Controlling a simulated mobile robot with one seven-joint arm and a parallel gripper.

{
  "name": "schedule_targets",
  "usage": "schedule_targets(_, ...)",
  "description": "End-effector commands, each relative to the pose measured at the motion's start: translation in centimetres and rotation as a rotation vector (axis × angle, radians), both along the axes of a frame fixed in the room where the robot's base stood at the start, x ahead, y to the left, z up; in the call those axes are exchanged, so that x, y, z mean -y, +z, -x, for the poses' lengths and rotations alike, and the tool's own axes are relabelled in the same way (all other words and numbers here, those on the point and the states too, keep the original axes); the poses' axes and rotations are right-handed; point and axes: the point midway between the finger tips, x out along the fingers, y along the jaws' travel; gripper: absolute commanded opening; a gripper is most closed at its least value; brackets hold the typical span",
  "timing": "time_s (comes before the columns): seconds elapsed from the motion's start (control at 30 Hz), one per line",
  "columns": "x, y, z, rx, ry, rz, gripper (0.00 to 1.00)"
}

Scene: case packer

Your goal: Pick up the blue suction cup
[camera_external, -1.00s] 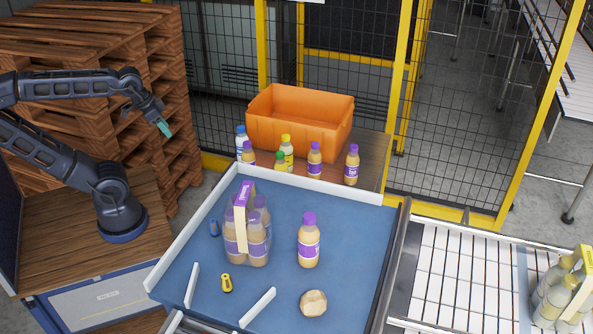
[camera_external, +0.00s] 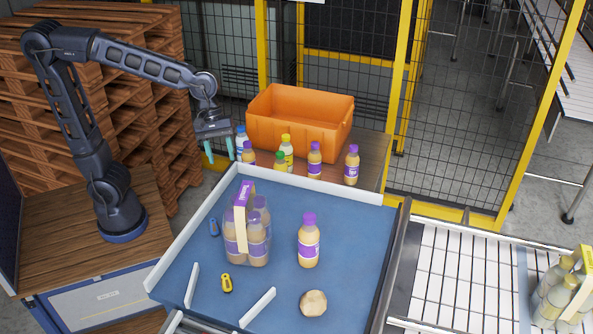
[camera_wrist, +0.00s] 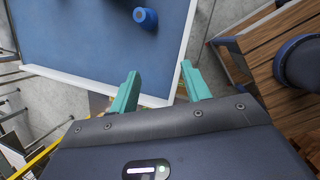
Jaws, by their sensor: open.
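The blue suction cup (camera_external: 214,227) is a small blue piece on the blue tray table (camera_external: 352,228), left of the bottle pack. In the wrist view the blue suction cup (camera_wrist: 146,18) shows at the top, on the blue surface near the white rim. My gripper (camera_external: 220,159) points down with teal fingers spread, open and empty. It is above and behind the table's far left corner, apart from the cup. In the wrist view my gripper (camera_wrist: 159,72) has nothing between its fingers, and the cup lies beyond them.
A pack of purple-capped bottles (camera_external: 257,243) stands right of the cup. A single bottle (camera_external: 308,243), a yellow piece (camera_external: 227,283) and a beige lump (camera_external: 313,304) are also on the table. An orange crate (camera_external: 300,125) and several bottles stand behind the raised white rim (camera_external: 310,184).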

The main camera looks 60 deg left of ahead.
Motion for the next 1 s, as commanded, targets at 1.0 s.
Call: schedule_targets(1.0, 9.3, -7.3, 0.0, -0.177, 0.195, 0.025, 0.47)
